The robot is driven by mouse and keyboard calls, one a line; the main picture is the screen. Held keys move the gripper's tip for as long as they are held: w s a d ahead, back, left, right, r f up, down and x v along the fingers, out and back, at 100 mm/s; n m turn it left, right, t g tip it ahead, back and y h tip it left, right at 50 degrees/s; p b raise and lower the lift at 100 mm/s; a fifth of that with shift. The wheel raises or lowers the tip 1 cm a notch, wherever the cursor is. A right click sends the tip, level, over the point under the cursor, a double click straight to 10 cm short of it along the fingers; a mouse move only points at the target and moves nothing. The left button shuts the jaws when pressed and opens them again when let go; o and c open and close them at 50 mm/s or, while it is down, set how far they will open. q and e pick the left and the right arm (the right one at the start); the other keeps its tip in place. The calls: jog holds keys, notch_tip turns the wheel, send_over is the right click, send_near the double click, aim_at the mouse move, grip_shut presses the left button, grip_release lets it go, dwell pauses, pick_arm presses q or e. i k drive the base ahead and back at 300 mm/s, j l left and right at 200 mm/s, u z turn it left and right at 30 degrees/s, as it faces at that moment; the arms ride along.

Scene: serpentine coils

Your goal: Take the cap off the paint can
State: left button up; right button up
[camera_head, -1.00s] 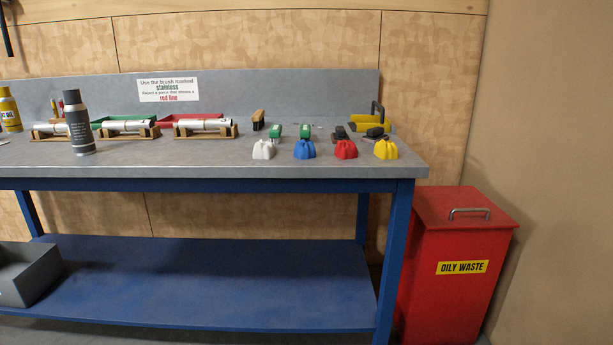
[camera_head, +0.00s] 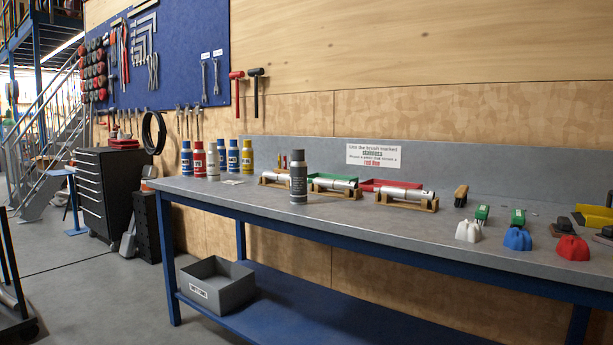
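A dark grey spray-type can (camera_head: 298,178) stands upright on the workbench near its front edge, left of the middle of the bench. It has a dark top that looks like a cap in place, and its label is too small to read. It is the likeliest paint can. Several other cans stand further back at the left end: blue (camera_head: 187,158), red (camera_head: 199,159), white (camera_head: 212,162) and yellow (camera_head: 247,157). Neither of my grippers shows in this view.
The grey workbench top (camera_head: 400,225) holds metal cylinders on wooden cradles (camera_head: 406,196), brushes (camera_head: 461,196) and white, blue and red cloths (camera_head: 468,231). A grey bin (camera_head: 217,284) sits on the lower shelf. A black tool cabinet (camera_head: 108,190) stands left. Floor before the bench is clear.

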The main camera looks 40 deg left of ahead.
aim_at(298, 155)
jog(key=j, duration=2.85)
jog(key=k, duration=0.05)
